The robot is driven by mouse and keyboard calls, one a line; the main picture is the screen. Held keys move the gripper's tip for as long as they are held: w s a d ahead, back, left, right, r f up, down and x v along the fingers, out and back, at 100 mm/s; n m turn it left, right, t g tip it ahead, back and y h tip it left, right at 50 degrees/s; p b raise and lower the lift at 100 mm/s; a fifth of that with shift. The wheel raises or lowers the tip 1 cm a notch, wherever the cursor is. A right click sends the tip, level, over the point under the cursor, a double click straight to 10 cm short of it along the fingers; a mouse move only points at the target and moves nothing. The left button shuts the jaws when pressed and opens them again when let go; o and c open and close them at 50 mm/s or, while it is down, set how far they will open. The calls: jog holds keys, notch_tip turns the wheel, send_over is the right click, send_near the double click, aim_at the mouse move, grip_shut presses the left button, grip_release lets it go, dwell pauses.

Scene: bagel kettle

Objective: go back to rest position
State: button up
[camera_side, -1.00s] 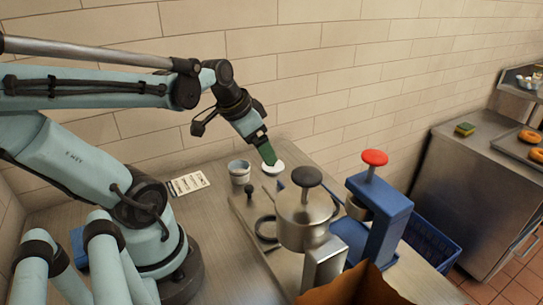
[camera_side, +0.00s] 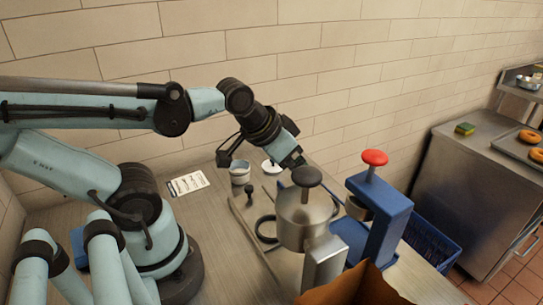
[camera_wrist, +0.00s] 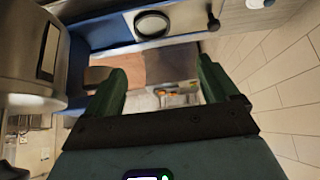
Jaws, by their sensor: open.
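My gripper (camera_side: 297,161) hangs in the air behind the steel kettle (camera_side: 302,218) with the black knob, near the tiled wall. In the side view its fingers are small and partly dark. In the wrist view my gripper (camera_wrist: 165,85) has its two green fingers spread wide, with nothing between them. My arm reaches in from the left, bent downward at the wrist.
A blue press (camera_side: 388,222) with a red knob (camera_side: 375,157) stands right of the kettle. A brown box (camera_side: 355,287) stands in front. A printed card (camera_side: 188,183) lies left.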

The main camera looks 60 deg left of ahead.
jog(key=s+a+f+g, duration=0.1)
jog(key=s+a, duration=0.3)
jog(key=a, duration=0.6)
jog(key=s+a+f+g, duration=0.1)
jog(key=s+a, duration=0.2)
jog(key=a, duration=0.7)
jog(key=shift+s+f+g, duration=0.3)
jog(key=shift+s+f, duration=0.05)
jog(key=shift+s, duration=0.05)
